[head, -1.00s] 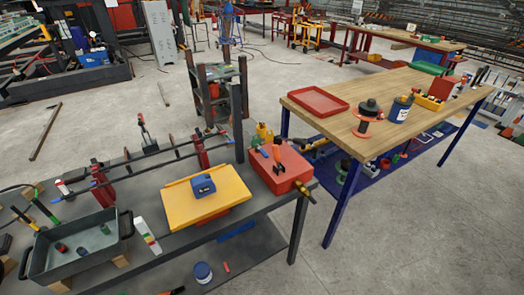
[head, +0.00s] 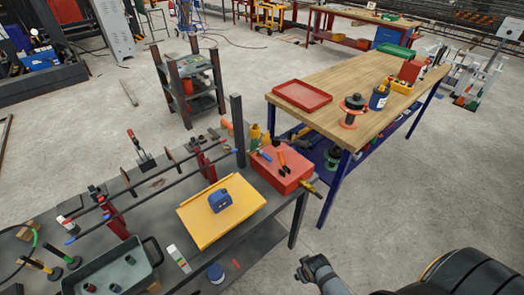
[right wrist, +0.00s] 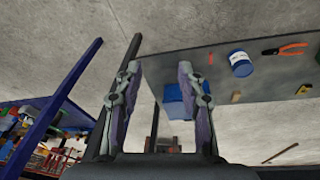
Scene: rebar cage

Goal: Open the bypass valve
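I cannot make out a clear bypass valve. A small brass-coloured fitting (head: 310,187) sticks out at the right corner of the red box (head: 283,170) on the dark workbench; it may be a valve, but it is too small to tell. My right gripper (head: 308,272) is low in the head view, in front of the bench and apart from it. In the right wrist view my right gripper (right wrist: 158,80) has its two fingers spread with nothing between them. My left gripper is not in view.
A yellow board (head: 205,238) with a blue block (head: 220,201) lies beside the red box. Black rails and a grey tray (head: 150,243) fill the bench's left. A wooden-topped table (head: 345,90) with blue legs stands behind right.

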